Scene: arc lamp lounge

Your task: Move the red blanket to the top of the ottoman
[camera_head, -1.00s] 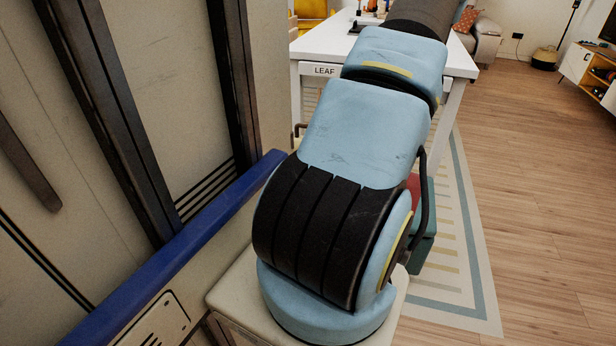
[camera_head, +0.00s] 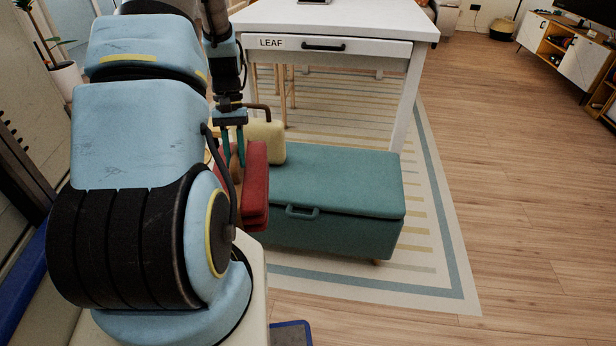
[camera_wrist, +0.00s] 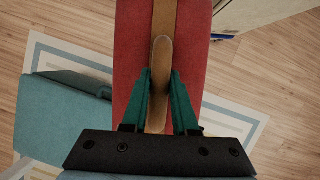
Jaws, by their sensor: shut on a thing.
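The red blanket (camera_head: 257,188) is a folded bundle with a tan strap and handle (camera_wrist: 161,75) along its top. My gripper (camera_wrist: 160,100) has its green fingers shut on that handle, and the blanket hangs below it. The teal ottoman (camera_head: 340,178) stands on the rug with its lid down and a handle on its front. In the head view the blanket overlaps the ottoman's left end; my arm hides part of the blanket. In the wrist view the ottoman (camera_wrist: 60,118) lies left of the blanket, apart from it in the picture.
A cream cushion-like object (camera_head: 267,140) shows at the ottoman's back left. A white table (camera_head: 330,22) with a drawer marked LEAF stands behind. A striped rug (camera_head: 440,215) lies below, with open wooden floor (camera_head: 520,200) to the right. A white cabinet (camera_head: 548,38) is far right.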

